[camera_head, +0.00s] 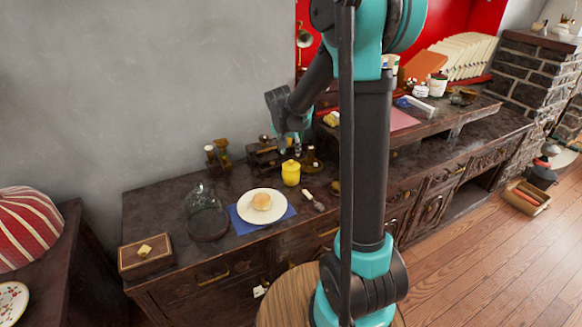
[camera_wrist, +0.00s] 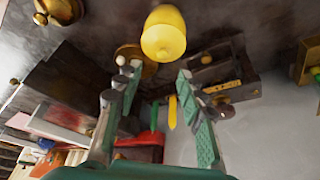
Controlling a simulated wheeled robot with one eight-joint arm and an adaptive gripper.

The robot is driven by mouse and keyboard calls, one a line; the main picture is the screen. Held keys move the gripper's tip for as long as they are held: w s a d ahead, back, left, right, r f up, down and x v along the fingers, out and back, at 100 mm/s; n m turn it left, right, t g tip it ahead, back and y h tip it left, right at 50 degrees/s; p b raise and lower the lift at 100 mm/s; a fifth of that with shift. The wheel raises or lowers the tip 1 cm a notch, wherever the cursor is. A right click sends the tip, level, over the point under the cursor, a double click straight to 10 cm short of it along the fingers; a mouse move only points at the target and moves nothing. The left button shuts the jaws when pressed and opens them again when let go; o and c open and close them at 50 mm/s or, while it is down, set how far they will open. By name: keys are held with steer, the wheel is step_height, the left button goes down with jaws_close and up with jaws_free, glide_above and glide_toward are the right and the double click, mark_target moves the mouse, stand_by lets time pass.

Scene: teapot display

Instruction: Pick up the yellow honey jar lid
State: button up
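The yellow honey jar (camera_head: 291,177) stands upright on the dark wooden cabinet, with its yellow lid (camera_head: 290,163) on top. In the wrist view the jar (camera_wrist: 163,18) appears upside down at the top centre, and its lid (camera_wrist: 163,42) with a small knob points toward my gripper. My gripper (camera_head: 292,148) is above and close to the jar in the head view. In the wrist view my gripper (camera_wrist: 158,73) has its two fingers spread apart with nothing between them. The lid is beyond the fingertips, apart from them.
A white plate (camera_head: 274,213) with a bun lies on a blue mat left of the jar. A glass dome (camera_head: 206,222) and a wooden box (camera_head: 146,255) stand further left. Dark wood and brass items (camera_head: 265,158) stand close behind the jar. A brush-like utensil (camera_head: 313,200) lies to its right.

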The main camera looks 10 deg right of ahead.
mark_target(291, 160)
steer(key=shift+s+a+x, duration=0.1)
steer(key=shift+s+x, duration=0.05)
steer(key=shift+x, duration=1.2)
steer(key=shift+s+a+x, duration=0.1)
steer(key=shift+s+x, duration=0.05)
steer(key=shift+x, duration=1.2)
steer(key=shift+f, duration=0.15)
steer(key=shift+c, duration=0.2)
jaws_close()
